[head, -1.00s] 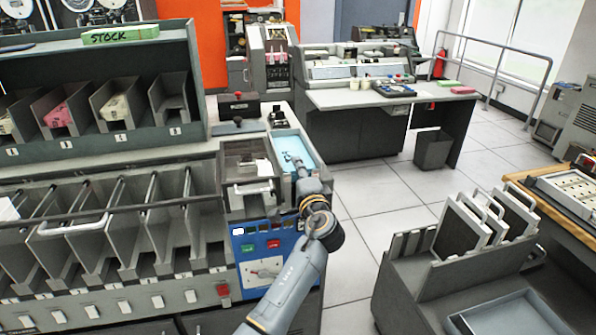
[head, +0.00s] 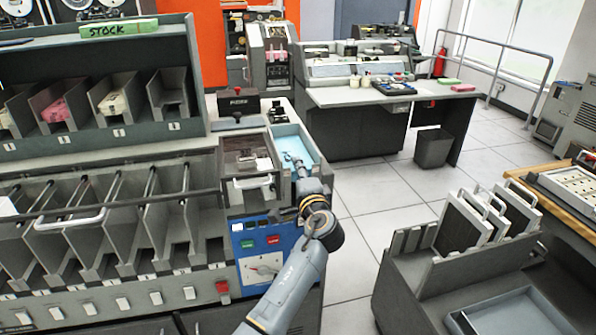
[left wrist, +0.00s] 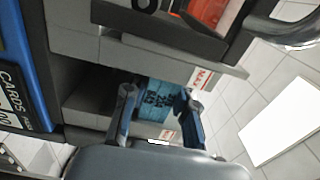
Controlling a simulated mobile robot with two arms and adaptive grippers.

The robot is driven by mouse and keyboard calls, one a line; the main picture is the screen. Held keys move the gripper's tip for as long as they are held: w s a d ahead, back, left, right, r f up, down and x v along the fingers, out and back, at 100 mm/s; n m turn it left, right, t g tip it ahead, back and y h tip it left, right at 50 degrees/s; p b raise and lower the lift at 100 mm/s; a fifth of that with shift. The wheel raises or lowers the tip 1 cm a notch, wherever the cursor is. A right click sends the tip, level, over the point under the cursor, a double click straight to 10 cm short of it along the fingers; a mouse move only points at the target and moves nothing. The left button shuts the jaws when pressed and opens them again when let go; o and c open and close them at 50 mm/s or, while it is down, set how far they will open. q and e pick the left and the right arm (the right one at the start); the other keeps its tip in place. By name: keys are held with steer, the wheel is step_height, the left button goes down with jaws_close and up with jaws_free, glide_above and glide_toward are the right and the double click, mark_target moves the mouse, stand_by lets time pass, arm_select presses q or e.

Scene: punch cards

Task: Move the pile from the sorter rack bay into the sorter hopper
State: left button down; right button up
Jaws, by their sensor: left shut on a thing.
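My left gripper (head: 293,161) reaches over the light blue open tray (head: 291,134) at the right end of the sorter, beside a dark box with a clear top (head: 246,158). I cannot tell which of these is the hopper. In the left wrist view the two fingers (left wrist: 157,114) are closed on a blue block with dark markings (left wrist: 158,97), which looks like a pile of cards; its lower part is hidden. The rack above the sorter has a pink pile (head: 57,110) and a cream pile (head: 113,103) in bays; its rightmost bay (head: 168,92) looks empty. My right gripper is not in view.
A blue control panel (head: 262,250) is on the sorter front below. A grey cart with upright panels (head: 465,225) stands at the right. A desk (head: 390,98) is behind. The tiled floor (head: 375,185) between them is clear.

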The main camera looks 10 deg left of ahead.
arm_select(q)
steer(key=shift+a+f+b, duration=0.1)
steer(key=shift+f+b, duration=0.35)
steer(key=shift+f, duration=0.05)
steer(key=shift+f, duration=0.1)
steer(key=shift+f+b, duration=0.5)
steer(key=shift+b, duration=0.05)
steer(key=shift+f+b, duration=0.6)
steer(key=c, duration=1)
jaws_free()
steer(key=shift+w, duration=0.1)
steer(key=shift+c, duration=0.2)
